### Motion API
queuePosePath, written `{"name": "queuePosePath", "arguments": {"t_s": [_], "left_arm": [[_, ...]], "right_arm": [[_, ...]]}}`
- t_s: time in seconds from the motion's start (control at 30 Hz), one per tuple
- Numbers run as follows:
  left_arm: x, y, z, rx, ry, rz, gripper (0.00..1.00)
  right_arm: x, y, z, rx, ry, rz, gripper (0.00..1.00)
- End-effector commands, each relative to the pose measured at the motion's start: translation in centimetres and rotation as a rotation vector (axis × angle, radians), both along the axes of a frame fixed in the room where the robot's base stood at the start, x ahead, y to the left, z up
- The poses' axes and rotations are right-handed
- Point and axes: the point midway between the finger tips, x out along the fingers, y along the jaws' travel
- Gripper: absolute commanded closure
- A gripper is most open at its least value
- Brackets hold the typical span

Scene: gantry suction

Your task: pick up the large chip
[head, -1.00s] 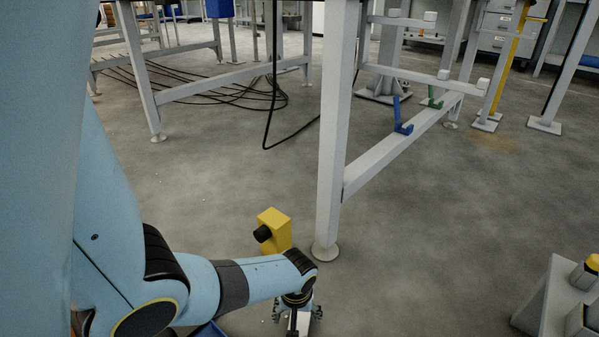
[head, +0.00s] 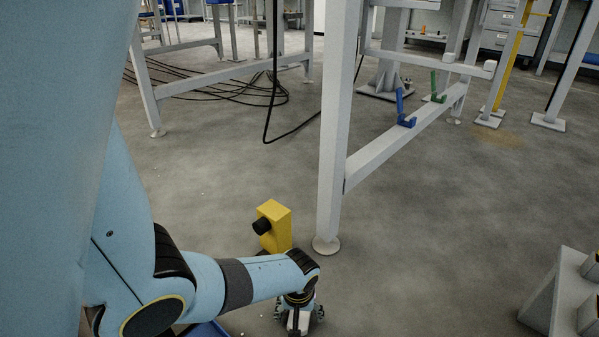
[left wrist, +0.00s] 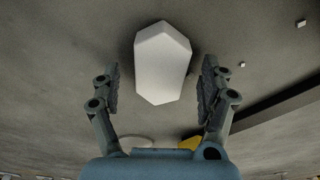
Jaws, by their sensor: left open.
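The large chip (left wrist: 162,62) is a pale, angular block on the grey floor in the left wrist view. It lies between the two fingers of my left gripper (left wrist: 159,75), with a gap on each side. The fingers are spread and do not touch it. In the head view my left gripper (head: 298,308) points down close to the floor, and a white part of the chip (head: 299,321) shows below it. Whether the fingertips reach down to the chip's height I cannot tell. My right gripper is not in view.
A yellow box (head: 278,228) with a black knob stands just behind my left gripper. A grey table leg (head: 330,170) with a round foot rises beside it. Small chips (left wrist: 300,22) lie nearby on the floor. A grey fixture (head: 548,295) stands at right; floor between is clear.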

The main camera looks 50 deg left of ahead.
Motion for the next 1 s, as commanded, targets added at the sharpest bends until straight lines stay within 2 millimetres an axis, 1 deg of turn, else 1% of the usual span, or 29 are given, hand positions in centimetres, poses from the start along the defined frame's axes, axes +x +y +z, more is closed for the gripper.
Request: {"name": "queuePosePath", "arguments": {"t_s": [0.17, 0.2, 0.67, 1.0], "left_arm": [[0.05, 0.02, 0.05, 0.001, -0.001, 0.0, 0.22], [0.05, 0.02, 0.05, 0.001, -0.001, 0.0, 0.25], [0.03, 0.0, 0.04, 0.0, 0.0, 0.0, 0.85], [0.07, -0.02, 0.17, 0.0, -0.001, 0.0, 0.85]], "right_arm": [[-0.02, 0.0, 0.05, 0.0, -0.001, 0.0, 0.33], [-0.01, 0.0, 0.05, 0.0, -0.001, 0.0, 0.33], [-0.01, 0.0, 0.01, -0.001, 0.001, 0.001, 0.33], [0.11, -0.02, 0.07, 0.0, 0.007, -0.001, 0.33]]}}
